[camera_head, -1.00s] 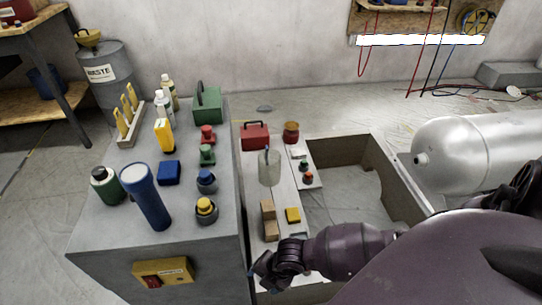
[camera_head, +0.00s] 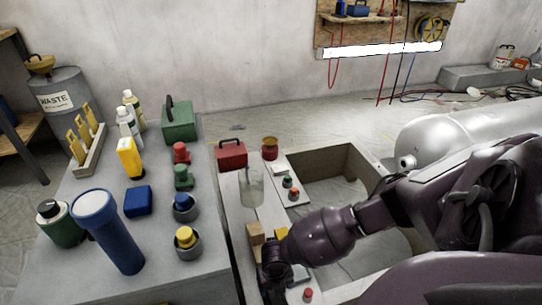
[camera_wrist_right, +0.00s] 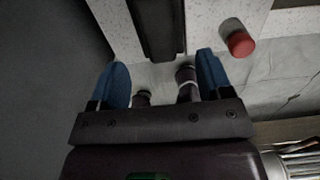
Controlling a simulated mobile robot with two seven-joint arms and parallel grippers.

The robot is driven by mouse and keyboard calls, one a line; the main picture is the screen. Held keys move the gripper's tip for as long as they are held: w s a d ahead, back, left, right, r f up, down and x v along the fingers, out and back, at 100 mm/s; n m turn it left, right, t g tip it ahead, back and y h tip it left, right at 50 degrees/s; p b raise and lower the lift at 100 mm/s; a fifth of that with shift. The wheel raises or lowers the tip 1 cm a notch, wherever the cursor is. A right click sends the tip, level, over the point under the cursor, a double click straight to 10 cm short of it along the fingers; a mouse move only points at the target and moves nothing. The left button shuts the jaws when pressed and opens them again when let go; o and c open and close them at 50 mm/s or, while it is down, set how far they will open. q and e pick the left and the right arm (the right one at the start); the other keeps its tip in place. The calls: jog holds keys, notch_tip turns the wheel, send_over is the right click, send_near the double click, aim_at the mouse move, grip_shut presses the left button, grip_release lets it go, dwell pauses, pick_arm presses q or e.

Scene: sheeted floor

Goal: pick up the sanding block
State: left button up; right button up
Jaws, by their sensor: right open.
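My right gripper (camera_head: 272,284) is low over the white bench (camera_head: 240,208), partly hidden by its own wrist. In the right wrist view its two blue fingers (camera_wrist_right: 162,72) are apart, with nothing seen held between them. A dark, long block-like shape (camera_wrist_right: 160,28) lies just beyond the fingertips, between pale speckled surfaces; I cannot tell for sure that it is the sanding block. Beside my gripper in the head view are tan wooden blocks (camera_head: 256,234), a partly hidden yellow block (camera_head: 281,233) and a grey-blue piece (camera_head: 300,273). My left gripper is not in view.
A red-capped item (camera_head: 308,295) stands right of my right gripper; a red cylinder (camera_wrist_right: 238,40) shows in the wrist view. A clear jar (camera_head: 251,190) and red toolbox (camera_head: 231,154) stand farther back. The grey cabinet (camera_head: 150,270) at left is crowded with bottles and tools.

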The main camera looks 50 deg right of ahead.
aim_at(274, 297)
notch_tip(274, 297, down, 2)
notch_tip(274, 297, down, 4)
jog(key=shift+f+b, duration=0.15)
jog(key=shift+b, duration=1)
jog(key=shift+w+f, duration=0.1)
jog(key=shift+f, duration=0.2)
jog(key=shift+r, duration=0.1)
jog(key=shift+c, duration=0.4)
jog(key=c, duration=1)
